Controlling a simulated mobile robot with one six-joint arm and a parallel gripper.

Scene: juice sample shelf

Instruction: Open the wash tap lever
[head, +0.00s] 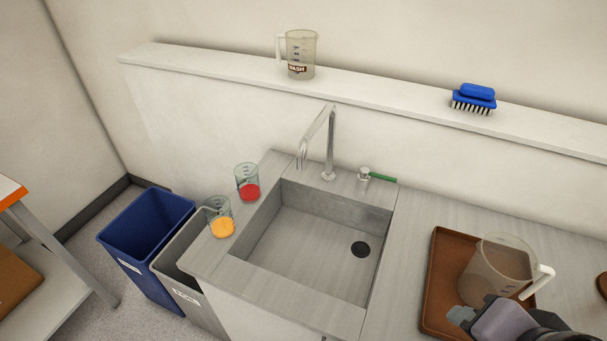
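The wash tap lever (382,177) is a small green handle on a chrome valve body (363,178), on the back edge of the sink. It points right, roughly along the wall. The chrome tap spout (330,145) stands left of it and arches over the sink (310,235). No water shows at the spout. My gripper (490,316) is at the bottom right, near a clear jug, well away from the lever. The frame's edge cuts off my arm. I cannot tell whether the fingers are open or touch the jug.
The clear jug (497,265) sits on a brown tray (441,265). Beakers with red (248,183) and orange (220,217) liquid stand left of the sink. The shelf above (390,88) holds a WASH jug (300,55) and blue brush (475,97). Bins (148,235) stand left.

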